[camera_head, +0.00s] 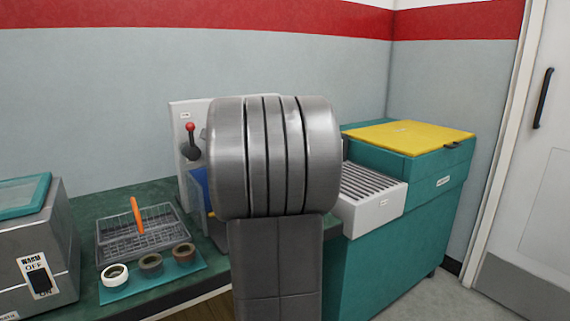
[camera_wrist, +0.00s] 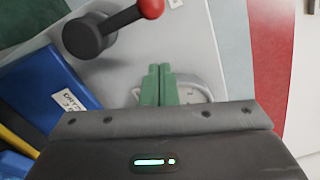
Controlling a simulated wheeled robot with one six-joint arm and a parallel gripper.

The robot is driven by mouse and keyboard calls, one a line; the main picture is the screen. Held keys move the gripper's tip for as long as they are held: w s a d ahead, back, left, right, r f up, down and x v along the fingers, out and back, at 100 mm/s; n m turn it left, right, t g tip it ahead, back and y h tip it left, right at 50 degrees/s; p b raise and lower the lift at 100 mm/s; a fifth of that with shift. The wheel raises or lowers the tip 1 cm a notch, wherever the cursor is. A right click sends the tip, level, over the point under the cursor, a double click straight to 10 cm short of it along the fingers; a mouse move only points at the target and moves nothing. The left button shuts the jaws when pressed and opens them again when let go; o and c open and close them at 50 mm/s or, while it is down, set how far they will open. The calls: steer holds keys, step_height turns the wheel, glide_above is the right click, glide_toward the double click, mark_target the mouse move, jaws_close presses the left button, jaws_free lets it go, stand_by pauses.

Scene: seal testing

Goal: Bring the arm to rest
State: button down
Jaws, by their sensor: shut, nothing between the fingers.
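My gripper (camera_wrist: 157,86) shows in the wrist view with its two green fingers together and nothing between them. It points toward a pale panel (camera_wrist: 195,45) that carries a lever with a red knob (camera_wrist: 150,8). The fingers are to the lower right of the lever and look apart from it. In the head view the lever (camera_head: 190,140) stands on the white panel (camera_head: 180,112) at the back of the bench. A large grey link of my own arm fills the middle of the head view and hides my gripper there.
A blue labelled box (camera_wrist: 50,90) is left of the fingers. The green bench (camera_head: 75,208) holds a wire basket (camera_head: 110,240) with an orange-handled tool (camera_head: 137,215), several rings on a teal mat (camera_head: 190,270) and a switch box (camera_head: 30,250). A yellow-lidded teal cabinet (camera_head: 410,135) stands right.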

step_height(320, 180, down, 6)
steer(key=w+d+m+p, duration=0.1)
steer(key=d+m+p, duration=0.1)
steer(key=m+p, duration=0.3)
steer(key=m, duration=0.4)
steer(key=shift+w+t, duration=0.15)
steer(key=shift+t, duration=0.15)
steer(key=shift+f, duration=0.1)
